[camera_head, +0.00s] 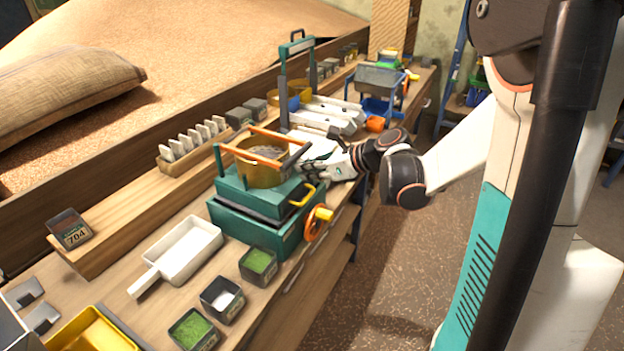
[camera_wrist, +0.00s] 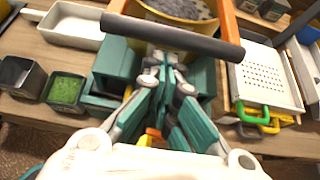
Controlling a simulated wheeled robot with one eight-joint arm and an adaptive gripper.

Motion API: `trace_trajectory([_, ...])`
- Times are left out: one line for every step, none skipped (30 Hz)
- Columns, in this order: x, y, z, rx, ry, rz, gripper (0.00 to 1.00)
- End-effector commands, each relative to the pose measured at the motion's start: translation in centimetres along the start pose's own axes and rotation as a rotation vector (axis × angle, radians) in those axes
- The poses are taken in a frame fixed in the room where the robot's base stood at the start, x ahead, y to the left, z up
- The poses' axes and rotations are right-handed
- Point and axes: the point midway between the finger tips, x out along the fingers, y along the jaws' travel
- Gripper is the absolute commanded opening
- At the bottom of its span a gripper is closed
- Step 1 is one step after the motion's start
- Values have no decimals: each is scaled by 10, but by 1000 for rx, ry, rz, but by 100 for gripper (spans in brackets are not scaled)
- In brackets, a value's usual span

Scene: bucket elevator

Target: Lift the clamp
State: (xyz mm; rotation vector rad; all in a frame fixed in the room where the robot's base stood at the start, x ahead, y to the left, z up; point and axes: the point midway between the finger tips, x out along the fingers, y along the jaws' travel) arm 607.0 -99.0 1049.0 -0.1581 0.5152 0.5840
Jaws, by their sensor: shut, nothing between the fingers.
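The clamp (camera_head: 281,134) is an orange frame lying over the yellow round sieve (camera_head: 259,174) on the teal machine (camera_head: 262,204). In the wrist view the clamp's dark grey crossbar (camera_wrist: 175,36) runs across the upper middle, joined to orange side arms. My gripper (camera_head: 309,169) is at the right side of the machine, near the bar end of the clamp. In the wrist view my gripper (camera_wrist: 166,62) is shut and empty, with its fingertips close to the bar. I cannot tell whether they touch it. The sieve (camera_wrist: 181,9) holds grey material.
A white scoop tray (camera_head: 182,252) and several small sample boxes (camera_head: 258,264) stand left and in front of the machine. An orange crank wheel (camera_head: 318,222) sticks out at its front. A white perforated tray (camera_wrist: 268,78) lies to the right in the wrist view.

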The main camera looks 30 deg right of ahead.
Motion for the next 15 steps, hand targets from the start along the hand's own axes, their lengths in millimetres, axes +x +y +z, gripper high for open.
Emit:
trace_trajectory([-1, 0, 2, 0, 0, 0, 0])
trace_trajectory([-1, 0, 3, 0, 0, 0, 0])
trace_trajectory([-2, 0, 4, 0, 0, 0, 0])
trace_trajectory([-2, 0, 4, 0, 0, 0, 0])
trace_trajectory([-2, 0, 5, 0, 0, 0, 0])
trace_trajectory([-2, 0, 5, 0, 0, 0, 0])
trace_trajectory([-2, 0, 5, 0, 0, 0, 0])
trace_trajectory([-2, 0, 5, 0, 0, 0, 0])
trace_trajectory([-2, 0, 5, 0, 0, 0, 0])
trace_trajectory([-2, 0, 5, 0, 0, 0, 0])
trace_trajectory([-2, 0, 5, 0, 0, 0, 0])
trace_trajectory([-2, 0, 5, 0, 0, 0, 0])
trace_trajectory([-2, 0, 5, 0, 0, 0, 0])
trace_trajectory([-2, 0, 5, 0, 1, 0, 0])
trace_trajectory([-2, 0, 6, 0, 2, 0, 0])
